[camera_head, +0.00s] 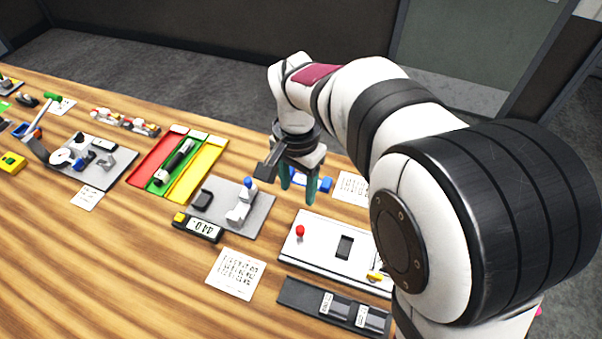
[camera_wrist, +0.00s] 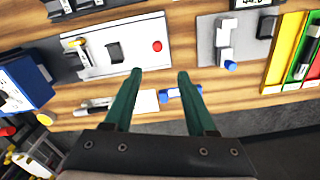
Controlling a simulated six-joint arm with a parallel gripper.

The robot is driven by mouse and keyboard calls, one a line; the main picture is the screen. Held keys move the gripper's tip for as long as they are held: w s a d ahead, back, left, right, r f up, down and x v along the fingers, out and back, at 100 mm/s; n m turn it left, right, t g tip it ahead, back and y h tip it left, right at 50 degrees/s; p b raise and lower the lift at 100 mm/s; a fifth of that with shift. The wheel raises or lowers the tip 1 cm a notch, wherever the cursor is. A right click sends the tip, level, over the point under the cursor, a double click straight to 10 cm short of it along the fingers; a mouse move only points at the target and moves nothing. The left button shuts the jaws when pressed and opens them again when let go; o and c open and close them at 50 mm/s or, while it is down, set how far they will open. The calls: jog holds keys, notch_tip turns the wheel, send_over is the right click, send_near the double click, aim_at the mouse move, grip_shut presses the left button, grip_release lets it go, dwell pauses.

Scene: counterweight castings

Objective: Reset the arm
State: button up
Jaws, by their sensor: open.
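My gripper (camera_head: 298,186) hangs over the back part of the wooden table, pointing down, with its two green fingers apart and nothing between them. In the wrist view the gripper (camera_wrist: 160,78) also shows spread fingers with bare wood and a panel edge beyond them. My arm reaches in from the right in the head view and covers part of the table's right side.
Near the gripper are a white panel (camera_head: 322,262) with a red knob (camera_head: 300,231), a grey plate (camera_head: 262,212) with a small fixture, and a blue object (camera_head: 318,184). Red, green and yellow trays (camera_head: 205,172) lie to the left. The front left wood is clear.

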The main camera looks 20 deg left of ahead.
jog(key=shift+r, duration=0.4)
jog(key=s+d+r+m+y, duration=0.1)
jog(key=s+d+r, duration=0.1)
jog(key=s+d, duration=0.5)
jog(key=s+d+r+m, duration=0.15)
jog(key=s+d, duration=0.25)
jog(key=d, duration=0.7)
jog(key=s+d+f, duration=0.1)
jog(key=s+d, duration=0.1)
jog(key=s, duration=0.5)
jog(key=shift+s+d+f+y, duration=0.15)
jog(key=shift+d+f+y, duration=0.15)
jog(key=shift+y, duration=0.1)
